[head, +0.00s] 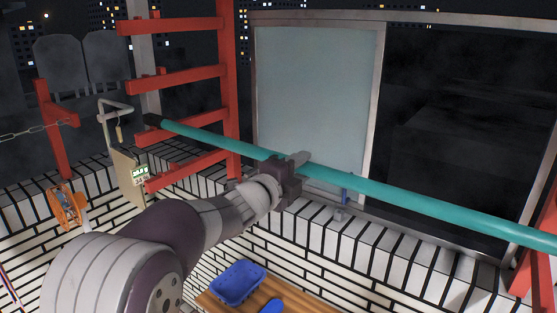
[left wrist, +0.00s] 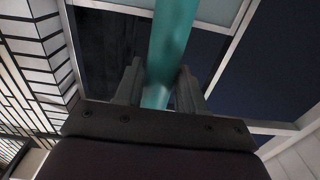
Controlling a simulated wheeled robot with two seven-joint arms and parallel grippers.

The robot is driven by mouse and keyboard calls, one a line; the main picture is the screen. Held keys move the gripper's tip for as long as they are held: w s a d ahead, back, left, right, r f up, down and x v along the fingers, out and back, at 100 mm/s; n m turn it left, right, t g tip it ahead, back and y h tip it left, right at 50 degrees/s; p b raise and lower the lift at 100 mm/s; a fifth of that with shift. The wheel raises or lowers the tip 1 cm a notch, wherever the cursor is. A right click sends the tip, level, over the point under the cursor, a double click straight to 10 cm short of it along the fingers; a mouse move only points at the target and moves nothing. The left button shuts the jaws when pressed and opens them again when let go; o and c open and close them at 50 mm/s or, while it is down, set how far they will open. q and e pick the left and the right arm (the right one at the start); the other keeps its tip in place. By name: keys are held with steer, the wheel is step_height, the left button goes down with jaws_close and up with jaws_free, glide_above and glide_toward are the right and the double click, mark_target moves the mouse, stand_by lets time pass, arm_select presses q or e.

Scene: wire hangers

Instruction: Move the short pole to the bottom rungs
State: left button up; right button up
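A long teal pole (head: 405,198) runs across the head view from upper left to lower right. Its dark-capped left end lies at the left red rack (head: 232,95), by a middle rung (head: 182,127), above the bottom rung (head: 188,171). Its right end runs off the picture near a second red rack (head: 543,262). My left gripper (head: 292,172) is at the pole's middle. In the left wrist view the pole (left wrist: 171,45) fills the gap between the fingers (left wrist: 160,92), which look shut on it. My right gripper is not in view.
A framed window pane (head: 315,95) stands behind the pole. Below is a white brick ledge (head: 400,260). A blue tray (head: 239,283) is on a wooden surface (head: 208,301). A panel with a green display (head: 128,180) hangs near the left rack, with an orange reel (head: 66,206) farther left.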

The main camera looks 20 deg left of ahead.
arm_select(q)
jaws_close()
steer(key=shift+r, duration=0.1)
steer(key=shift+r, duration=0.15)
steer(key=shift+r+p, duration=0.95)
steer(key=shift+r, duration=0.35)
